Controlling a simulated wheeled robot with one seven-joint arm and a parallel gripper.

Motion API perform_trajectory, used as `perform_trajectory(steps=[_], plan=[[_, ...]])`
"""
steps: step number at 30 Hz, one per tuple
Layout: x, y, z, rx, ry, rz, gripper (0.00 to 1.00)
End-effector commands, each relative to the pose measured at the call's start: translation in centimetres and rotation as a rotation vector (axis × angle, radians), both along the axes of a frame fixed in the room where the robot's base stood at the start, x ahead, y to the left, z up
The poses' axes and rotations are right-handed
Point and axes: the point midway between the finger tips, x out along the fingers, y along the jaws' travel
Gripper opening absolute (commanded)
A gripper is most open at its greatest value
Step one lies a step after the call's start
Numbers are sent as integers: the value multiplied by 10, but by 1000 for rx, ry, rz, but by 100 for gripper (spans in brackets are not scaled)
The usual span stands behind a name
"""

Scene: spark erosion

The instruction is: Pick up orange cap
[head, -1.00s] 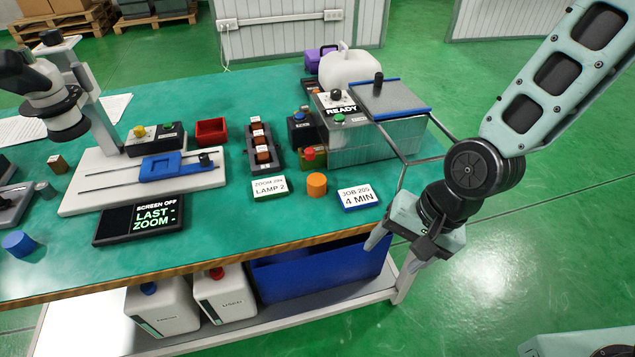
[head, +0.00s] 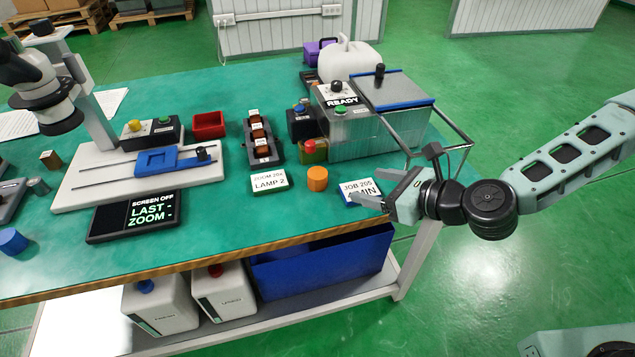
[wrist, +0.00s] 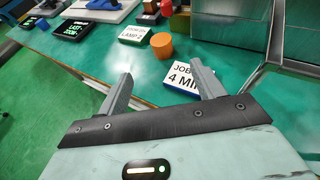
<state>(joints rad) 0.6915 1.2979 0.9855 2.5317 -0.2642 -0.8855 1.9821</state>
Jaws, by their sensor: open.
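The orange cap (head: 317,178) is a short upright cylinder on the green table top, between the LAMP 2 card and the JOB 205 card. In the wrist view the orange cap (wrist: 162,45) stands beyond my fingertips, a little left of the JOB card. My gripper (head: 372,198) is at the table's right front edge, to the right of the cap and apart from it.
The JOB 205 card (head: 358,192) stands close to my fingers. The LAMP 2 card (head: 269,182) is left of the cap. Behind it are a red-topped block (head: 312,151) and a clear-walled tank (head: 360,138) with a metal rail (head: 437,117). Bare table lies in front of the cap.

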Motion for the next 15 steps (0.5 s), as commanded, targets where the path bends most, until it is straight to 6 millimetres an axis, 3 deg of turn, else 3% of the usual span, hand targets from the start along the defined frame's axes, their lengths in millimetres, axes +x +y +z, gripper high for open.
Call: perform_trajectory(steps=[9,15], plan=[[39,48,-25,-2,-1,4,67],[56,67,-37,-3,0,3,67]])
